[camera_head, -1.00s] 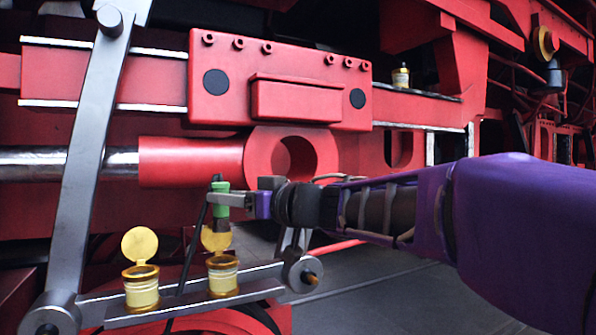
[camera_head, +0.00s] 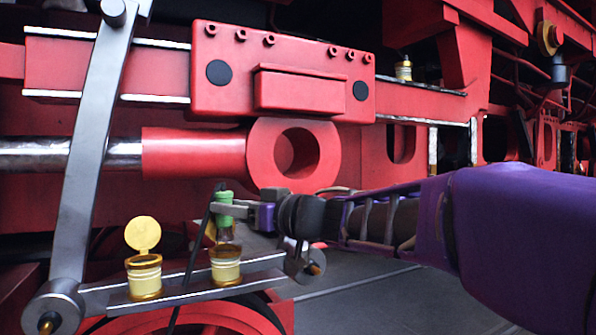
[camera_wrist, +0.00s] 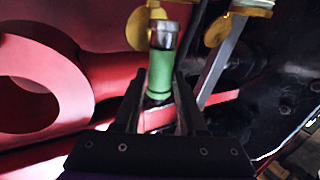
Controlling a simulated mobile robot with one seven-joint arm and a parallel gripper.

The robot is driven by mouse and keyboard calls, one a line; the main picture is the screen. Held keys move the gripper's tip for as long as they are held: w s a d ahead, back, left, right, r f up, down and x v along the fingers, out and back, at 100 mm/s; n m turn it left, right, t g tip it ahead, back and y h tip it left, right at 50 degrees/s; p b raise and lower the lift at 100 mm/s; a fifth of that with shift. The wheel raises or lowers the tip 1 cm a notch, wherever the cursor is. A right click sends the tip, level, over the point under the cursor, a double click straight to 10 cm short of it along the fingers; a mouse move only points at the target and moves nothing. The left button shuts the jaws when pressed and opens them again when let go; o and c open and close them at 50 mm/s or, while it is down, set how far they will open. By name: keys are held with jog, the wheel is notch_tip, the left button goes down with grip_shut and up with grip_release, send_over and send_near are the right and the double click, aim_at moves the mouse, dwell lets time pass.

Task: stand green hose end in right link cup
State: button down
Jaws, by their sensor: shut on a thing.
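The left link cup (camera_head: 144,278), lid raised (camera_head: 142,233), stands beside it on the grey link bar (camera_head: 190,298). A dark hose runs down between the cups. A grey lever (camera_head: 95,150) rises at left. A red rod eye (camera_head: 330,160) is close above my gripper.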

aim_at(231, 237)
jog(key=shift+f+b, duration=0.3)
jog(key=shift+f, duration=0.25)
jog(key=shift+f+b, duration=1.25)
jog(key=shift+f, duration=1)
jog(key=shift+c, duration=2)
grip_release()
